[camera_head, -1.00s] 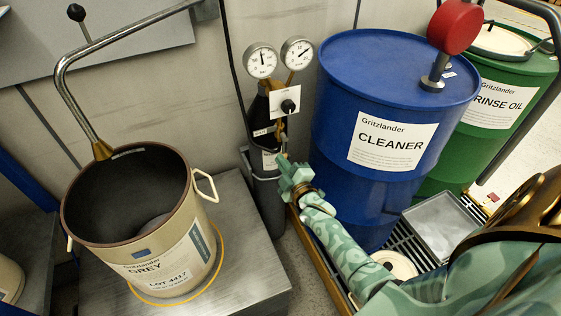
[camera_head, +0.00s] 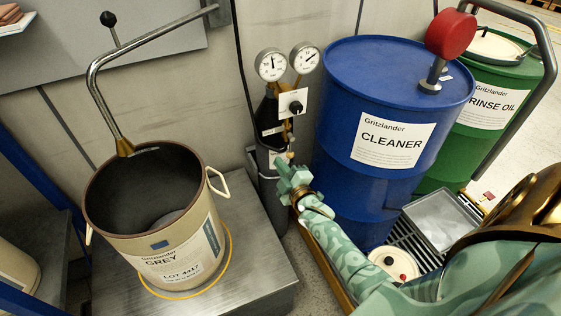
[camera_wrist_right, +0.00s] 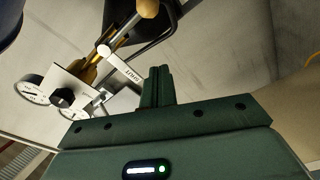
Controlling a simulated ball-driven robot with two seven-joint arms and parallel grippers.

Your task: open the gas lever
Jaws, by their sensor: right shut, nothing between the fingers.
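The gas lever (camera_wrist_right: 128,27) is a metal bar with a tan rounded knob, in the upper part of the right wrist view. It sits by a brass valve body with a label that seems to read SHUT. In the head view only its small tan knob (camera_head: 290,155) shows, in front of the dark gas bottle (camera_head: 269,135). My right gripper (camera_head: 284,168) is just below the knob in the head view. In the wrist view its fingers (camera_wrist_right: 158,72) are together and empty, with a gap in the picture to the lever. My left gripper is out of view.
Two gauges (camera_head: 271,64) and a black knob on a white plate (camera_head: 293,102) sit above the valve. A blue CLEANER drum (camera_head: 345,115) stands close to the right. An open GREY drum (camera_head: 150,240) stands on a metal platform (camera_head: 255,265) to the left.

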